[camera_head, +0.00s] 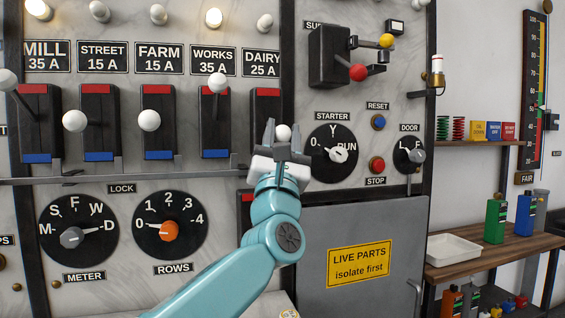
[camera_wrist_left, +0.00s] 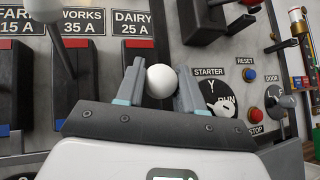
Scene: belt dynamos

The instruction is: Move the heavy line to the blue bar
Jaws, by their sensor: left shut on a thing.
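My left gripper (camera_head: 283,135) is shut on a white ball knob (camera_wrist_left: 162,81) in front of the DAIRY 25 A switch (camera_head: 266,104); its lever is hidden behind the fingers. Two switches are marked 35 A. The MILL switch (camera_head: 40,125) has its white knob (camera_head: 8,79) raised at the left edge. The WORKS switch (camera_head: 215,125) has its knob (camera_head: 217,83) up by its red bar. The STREET knob (camera_head: 75,120) and FARM knob (camera_head: 149,121) sit lower. Blue bars, such as the WORKS one (camera_head: 215,154), are at the switch bottoms. My right gripper is not in view.
Lamps above MILL (camera_head: 37,8) and WORKS (camera_head: 213,17) glow. A horizontal LOCK bar (camera_head: 150,173) runs under the switches. The METER dial (camera_head: 77,227) and ROWS dial (camera_head: 170,226) are below. The STARTER dial (camera_head: 331,153) is right of my gripper, above a grey door (camera_head: 400,240).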

